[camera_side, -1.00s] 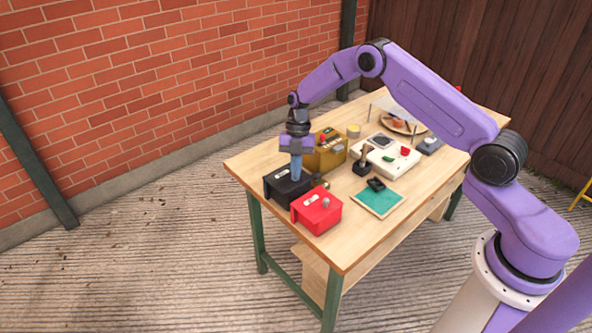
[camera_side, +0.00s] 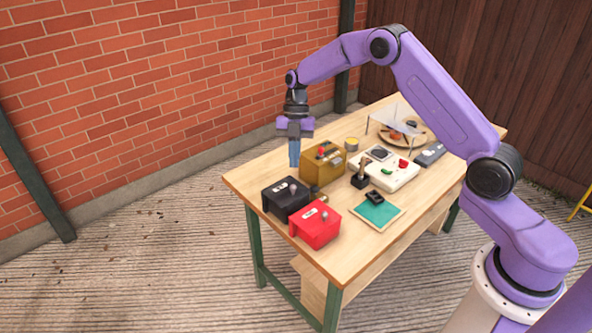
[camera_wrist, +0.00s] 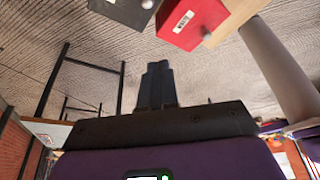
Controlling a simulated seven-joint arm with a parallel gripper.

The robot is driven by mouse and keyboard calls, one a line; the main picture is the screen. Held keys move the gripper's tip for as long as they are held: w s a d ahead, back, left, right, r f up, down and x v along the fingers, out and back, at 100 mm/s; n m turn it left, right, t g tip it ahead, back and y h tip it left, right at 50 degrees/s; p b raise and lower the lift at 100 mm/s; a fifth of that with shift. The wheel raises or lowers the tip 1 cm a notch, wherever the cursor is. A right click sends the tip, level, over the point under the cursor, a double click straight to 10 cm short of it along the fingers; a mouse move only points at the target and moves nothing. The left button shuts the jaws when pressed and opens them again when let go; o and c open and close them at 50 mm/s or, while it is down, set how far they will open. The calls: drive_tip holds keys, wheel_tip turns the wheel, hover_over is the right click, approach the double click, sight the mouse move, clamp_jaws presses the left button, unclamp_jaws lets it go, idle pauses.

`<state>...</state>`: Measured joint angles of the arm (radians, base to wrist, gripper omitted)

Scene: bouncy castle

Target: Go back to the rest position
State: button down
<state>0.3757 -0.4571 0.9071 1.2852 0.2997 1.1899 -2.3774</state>
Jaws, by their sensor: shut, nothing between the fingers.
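My gripper (camera_side: 294,160) is shut and empty. In the side view it points down in the air above the table's left corner, above and behind the black box (camera_side: 285,195). It touches nothing that I can see. In the wrist view its dark fingers (camera_wrist: 156,85) are together. The black box also shows at the top of the wrist view (camera_wrist: 120,8), beside the red box (camera_wrist: 190,20).
The wooden table (camera_side: 360,245) holds the red box (camera_side: 316,225), a mustard box (camera_side: 323,165), a joystick (camera_side: 361,174), a white panel (camera_side: 390,172), a teal pad (camera_side: 376,212), a yellow tin (camera_side: 351,144) and a plate (camera_side: 391,138) under a clear cover. A brick wall (camera_side: 150,90) stands behind.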

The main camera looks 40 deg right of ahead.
drive_tip(key=s+a+r+m+t+h, duration=0.1)
drive_tip(key=s+a+r+m, duration=0.35)
drive_tip(key=s, duration=0.55)
drive_tip(key=s+a+r+m+h, duration=0.1)
drive_tip(key=s+a+r+m, duration=0.25)
drive_tip(key=s+r, duration=0.4)
drive_tip(key=s+d+m+t, duration=0.1)
drive_tip(key=s+d+m, duration=0.2)
drive_tip(key=s, duration=0.8)
drive_tip(key=s+d+m+t, duration=0.1)
drive_tip(key=s+d+m, duration=0.2)
drive_tip(key=s, duration=0.7)
drive_tip(key=shift+s+d+f+h, duration=0.3)
drive_tip(key=shift+s+d+f, duration=0.05)
